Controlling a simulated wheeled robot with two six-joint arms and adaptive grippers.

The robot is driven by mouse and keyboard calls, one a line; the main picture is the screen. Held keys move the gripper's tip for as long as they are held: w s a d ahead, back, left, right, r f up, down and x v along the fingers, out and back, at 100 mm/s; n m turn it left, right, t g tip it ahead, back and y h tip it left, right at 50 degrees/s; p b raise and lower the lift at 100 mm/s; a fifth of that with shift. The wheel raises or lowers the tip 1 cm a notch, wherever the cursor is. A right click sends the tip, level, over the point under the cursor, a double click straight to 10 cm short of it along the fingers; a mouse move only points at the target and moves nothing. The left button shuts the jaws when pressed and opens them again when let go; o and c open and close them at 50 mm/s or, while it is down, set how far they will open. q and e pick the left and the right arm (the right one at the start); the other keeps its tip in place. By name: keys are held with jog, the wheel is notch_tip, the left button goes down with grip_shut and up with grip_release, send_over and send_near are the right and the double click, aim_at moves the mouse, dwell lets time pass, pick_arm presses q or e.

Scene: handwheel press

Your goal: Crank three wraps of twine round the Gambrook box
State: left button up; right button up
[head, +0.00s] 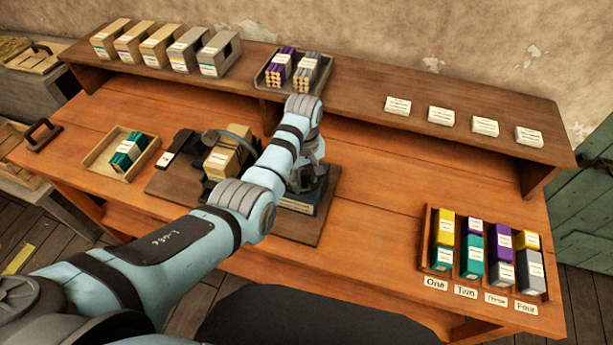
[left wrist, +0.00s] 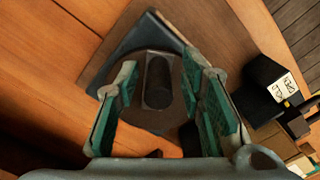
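A tan box (head: 228,156) sits in the dark-based machine (head: 170,182) on the bench, with a thin grey ring (head: 222,138) around its upper part. Its label is too small to read, so I cannot tell whether it is the Gambrook box. My left gripper (head: 308,182) is over the machine's right end, its fingers partly hidden by my wrist. In the left wrist view the gripper (left wrist: 160,65) has its green-padded fingers apart. A dark upright knob (left wrist: 158,82) on a round disc (left wrist: 140,112) lies between them, with gaps visible on both sides. No twine can be made out. My right gripper is out of view.
A tray (head: 90,160) with green boxes stands left of the machine. The back shelf (head: 360,92) carries several boxes, a tray of bundles and labels. A divided rack (head: 427,240) of coloured boxes stands front right. The bench between machine and rack is clear.

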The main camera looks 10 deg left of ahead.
pick_arm(q)
grip_shut()
jog(key=shift+a+m, duration=0.1)
jog(key=shift+m, duration=0.2)
jog(key=m, duration=0.1)
jog(key=a+m, duration=0.1)
jog(key=m, duration=0.1)
jog(key=shift+s+a, duration=0.1)
jog(key=shift+s, duration=0.1)
jog(key=shift+a+m, duration=0.3)
jog(key=shift+m, duration=0.45)
jog(key=shift+a+m, duration=0.3)
jog(key=shift+m, duration=0.45)
jog(key=shift+o, duration=1.2)
grip_release()
